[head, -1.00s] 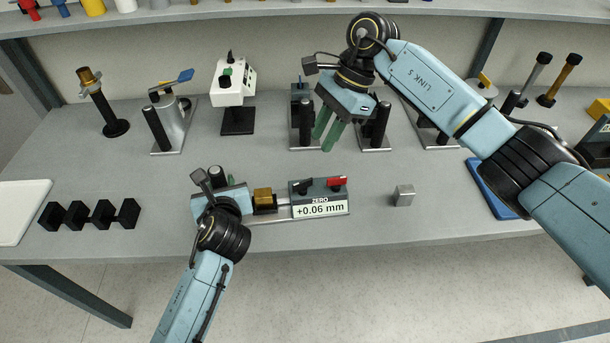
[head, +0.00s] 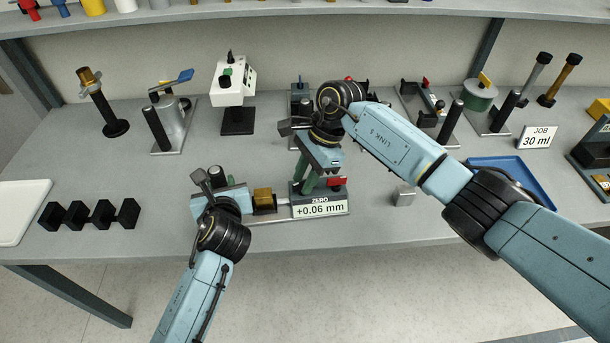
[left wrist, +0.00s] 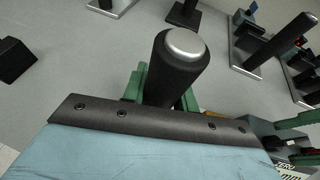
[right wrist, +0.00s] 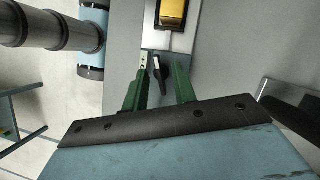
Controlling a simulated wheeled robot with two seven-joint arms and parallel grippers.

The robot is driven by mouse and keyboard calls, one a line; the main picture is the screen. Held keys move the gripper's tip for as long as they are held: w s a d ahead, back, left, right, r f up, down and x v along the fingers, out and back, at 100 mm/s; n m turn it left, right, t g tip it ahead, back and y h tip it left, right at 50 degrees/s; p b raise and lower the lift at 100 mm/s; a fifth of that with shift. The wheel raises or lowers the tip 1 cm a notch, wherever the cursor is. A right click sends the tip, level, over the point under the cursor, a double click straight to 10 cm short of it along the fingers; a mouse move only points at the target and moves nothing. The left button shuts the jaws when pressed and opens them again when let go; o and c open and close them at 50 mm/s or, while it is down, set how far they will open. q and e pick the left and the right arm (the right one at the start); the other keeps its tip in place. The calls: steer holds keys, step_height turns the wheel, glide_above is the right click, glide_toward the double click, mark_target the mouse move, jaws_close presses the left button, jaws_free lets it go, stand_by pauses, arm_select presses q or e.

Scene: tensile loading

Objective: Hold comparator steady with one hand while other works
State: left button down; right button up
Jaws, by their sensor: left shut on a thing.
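The comparator (head: 318,209) sits near the bench's front edge, its display reading +0.06 mm under the word ZERO. My right gripper (head: 306,184) is above the left part of the display box. In the right wrist view its green fingers (right wrist: 159,88) are apart, with a small black lever (right wrist: 157,72) between them. Contact with it is unclear.
A small metal block (head: 404,195) lies right of the comparator, beside a blue tray (head: 515,178). A black notched rack (head: 88,215) and a white board (head: 20,212) are at left. Several instruments stand behind, including a white device (head: 233,85). A JOB 30 ml card (head: 538,137) stands at right.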

jaws_close()
steer(key=shift+m, duration=0.4)
steer(key=m+t, duration=0.1)
steer(key=m, duration=0.3)
steer(key=shift+d+t, duration=0.1)
steer(key=shift+t, duration=0.3)
steer(key=m, duration=0.2)
steer(key=m+t, duration=0.1)
steer(key=m, duration=0.1)
steer(key=m+t, duration=0.1)
steer(key=m, duration=0.1)
steer(key=shift+s, duration=0.25)
steer(key=m, duration=0.2)
steer(key=m+t+h, duration=0.1)
steer(key=m, duration=0.1)
steer(key=m+t+h, duration=0.1)
steer(key=m, duration=0.1)
steer(key=shift+s+a+m, duration=0.1)
steer(key=shift+a+m, duration=0.15)
steer(key=shift+m, duration=0.05)
steer(key=m+h, duration=0.1)
steer(key=m, duration=0.2)
steer(key=m+h, duration=0.1)
steer(key=m, duration=0.2)
steer(key=shift+a+t, duration=0.15)
steer(key=shift+t, duration=0.15)
steer(key=shift+m, duration=0.3)
